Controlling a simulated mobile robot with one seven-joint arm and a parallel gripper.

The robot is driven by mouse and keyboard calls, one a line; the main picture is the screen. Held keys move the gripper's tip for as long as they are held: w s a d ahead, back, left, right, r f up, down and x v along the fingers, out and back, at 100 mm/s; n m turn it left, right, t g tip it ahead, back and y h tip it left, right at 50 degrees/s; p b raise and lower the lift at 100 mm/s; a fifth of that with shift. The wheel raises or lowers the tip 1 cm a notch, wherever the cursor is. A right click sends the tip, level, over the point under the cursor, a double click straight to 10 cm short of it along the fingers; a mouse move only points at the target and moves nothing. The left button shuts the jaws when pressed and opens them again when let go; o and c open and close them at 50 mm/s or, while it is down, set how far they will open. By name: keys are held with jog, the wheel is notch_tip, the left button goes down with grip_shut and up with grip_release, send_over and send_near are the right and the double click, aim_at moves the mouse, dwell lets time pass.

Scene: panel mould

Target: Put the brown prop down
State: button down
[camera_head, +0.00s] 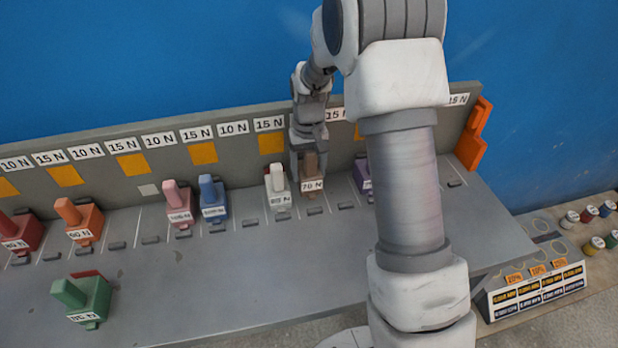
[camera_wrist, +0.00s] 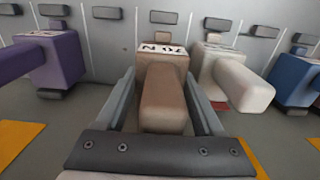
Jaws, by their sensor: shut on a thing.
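The brown prop (camera_head: 310,184) is a block with a handle and a white label reading 70 N. It is at the back of the grey bench (camera_head: 250,270), close to the upright panel, between the white prop (camera_head: 278,188) and a purple one. In the wrist view the brown prop (camera_wrist: 164,95) is upright between the two fingers of my gripper (camera_wrist: 163,110), which is shut on its handle. My gripper also shows in the head view (camera_head: 309,150), above the prop. I cannot tell whether the prop's base touches the bench.
A blue prop (camera_head: 212,198), a pink prop (camera_head: 179,205) and an orange prop (camera_head: 79,220) stand to the left along the panel. The purple prop (camera_wrist: 45,62) is partly hidden by my arm in the head view. A green prop (camera_head: 83,302) stands nearer the front edge.

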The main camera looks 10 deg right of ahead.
aim_at(309, 178)
jog(key=shift+f, duration=1.3)
jog(key=shift+f, duration=0.2)
jog(key=shift+c, duration=1.4)
grip_release()
